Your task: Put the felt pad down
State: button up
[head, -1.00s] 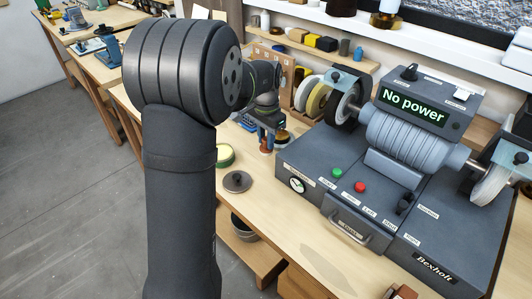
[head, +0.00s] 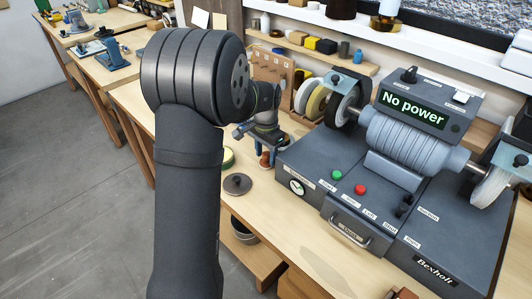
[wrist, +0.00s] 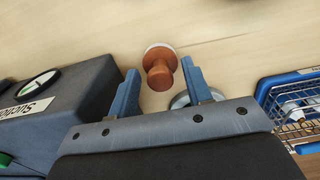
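The felt pad (wrist: 158,66) shows in the wrist view as a brown wooden knob with a pale disc at its far end. It sits between the two blue fingers of my gripper (wrist: 160,68), near their tips. The fingers are apart, with a visible gap beside the knob. In the head view my gripper (head: 268,143) is low over the bench, left of the grey machine, with the brown knob (head: 265,159) just below it. I cannot tell whether the pad's base touches the bench.
The grey machine (head: 390,200), reading "No power", stands close right of my gripper. In the wrist view, a blue wire basket (wrist: 285,95) is at right and a pale round thing (wrist: 181,101) lies behind the right finger. A dark lid (head: 237,184) lies near the bench's front edge.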

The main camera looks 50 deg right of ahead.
aim_at(266, 154)
notch_tip(266, 154, up, 12)
jog(key=shift+r, duration=0.15)
dwell(0.5)
jog(key=shift+f, duration=4.3)
jog(key=shift+f, duration=0.1)
